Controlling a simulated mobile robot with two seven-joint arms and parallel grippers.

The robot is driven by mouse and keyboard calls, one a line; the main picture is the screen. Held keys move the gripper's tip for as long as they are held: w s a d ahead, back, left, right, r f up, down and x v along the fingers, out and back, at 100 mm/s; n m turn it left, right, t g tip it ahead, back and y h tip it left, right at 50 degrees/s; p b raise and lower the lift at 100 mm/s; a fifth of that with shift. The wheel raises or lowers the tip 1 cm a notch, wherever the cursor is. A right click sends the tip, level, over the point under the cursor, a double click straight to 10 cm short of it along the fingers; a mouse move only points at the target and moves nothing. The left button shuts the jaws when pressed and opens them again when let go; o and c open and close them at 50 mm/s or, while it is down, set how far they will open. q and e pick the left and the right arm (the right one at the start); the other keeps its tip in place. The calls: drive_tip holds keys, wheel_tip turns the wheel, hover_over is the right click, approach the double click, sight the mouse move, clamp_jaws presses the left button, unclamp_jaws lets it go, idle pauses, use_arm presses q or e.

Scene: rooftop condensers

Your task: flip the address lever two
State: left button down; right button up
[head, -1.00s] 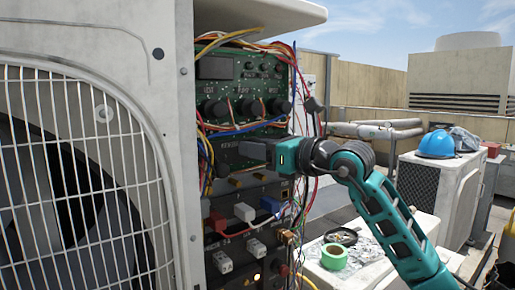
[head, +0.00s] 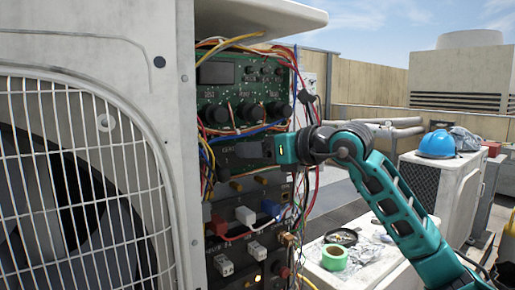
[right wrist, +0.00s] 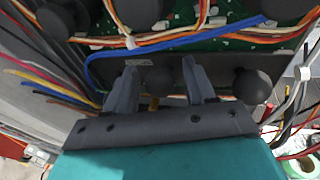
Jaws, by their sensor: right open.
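A dark lever plate (head: 226,149) with a small pale label runs below the green circuit board in the open condenser. The right wrist view shows the plate (right wrist: 226,84) with dark ball-ended levers. One ball (right wrist: 159,80) shows between the fingers of my right gripper (right wrist: 160,84); another ball (right wrist: 252,85) is to the right, outside the fingers. I cannot tell which is lever two, nor whether a finger touches a ball. In the head view my right gripper (head: 240,153) is open in front of the plate and hides part of it. My left gripper is not in view.
Loose coloured wires hang on both sides of the panel, and a blue wire (right wrist: 92,62) runs close by the fingers. Dark knobs (head: 248,112) are above, white connectors (head: 245,214) below. A white unit with green tape (head: 334,257) stands at right.

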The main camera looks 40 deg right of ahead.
drive_tip(key=shift+s, duration=0.3)
drive_tip(key=b+v, duration=0.4)
drive_tip(key=v, duration=0.8)
drive_tip(key=shift+s, duration=0.2)
